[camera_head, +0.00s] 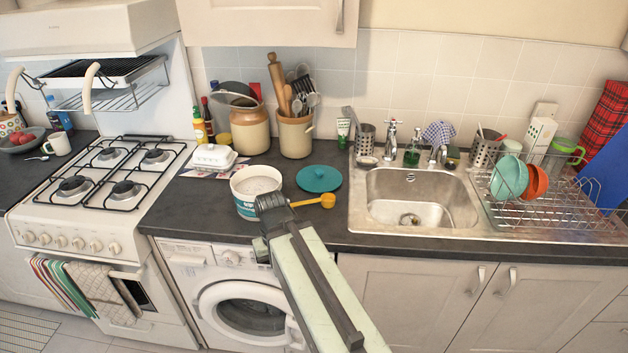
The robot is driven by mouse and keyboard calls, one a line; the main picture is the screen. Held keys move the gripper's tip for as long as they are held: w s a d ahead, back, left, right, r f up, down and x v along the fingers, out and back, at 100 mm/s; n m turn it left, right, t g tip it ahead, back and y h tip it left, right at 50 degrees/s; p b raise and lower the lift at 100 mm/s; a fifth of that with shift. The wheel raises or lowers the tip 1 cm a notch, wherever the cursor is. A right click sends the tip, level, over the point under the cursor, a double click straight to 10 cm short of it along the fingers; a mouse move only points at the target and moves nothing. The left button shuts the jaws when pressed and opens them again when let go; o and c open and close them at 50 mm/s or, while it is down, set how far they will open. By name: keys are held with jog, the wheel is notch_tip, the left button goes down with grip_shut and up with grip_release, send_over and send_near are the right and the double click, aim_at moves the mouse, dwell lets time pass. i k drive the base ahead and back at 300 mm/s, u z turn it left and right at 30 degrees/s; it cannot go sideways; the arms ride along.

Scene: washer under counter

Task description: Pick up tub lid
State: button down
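My gripper (270,203) is at the counter's front, in front of the tub's lower right side and left of and nearer than the lid. It appears apart from the lid. Its fingers are seen from behind, so their opening is hidden.
A yellow scoop (316,201) lies between my gripper and the lid; its handle end is partly hidden. A white butter dish (213,158) is left of the tub. The sink (417,197) is to the right, the stove (108,178) left.

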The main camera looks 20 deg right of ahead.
aim_at(313, 179)
jog(key=u, duration=2.55)
jog(key=k, duration=1.6)
jog(key=z, duration=0.75)
jog(key=i, duration=1)
jog(key=u, duration=0.05)
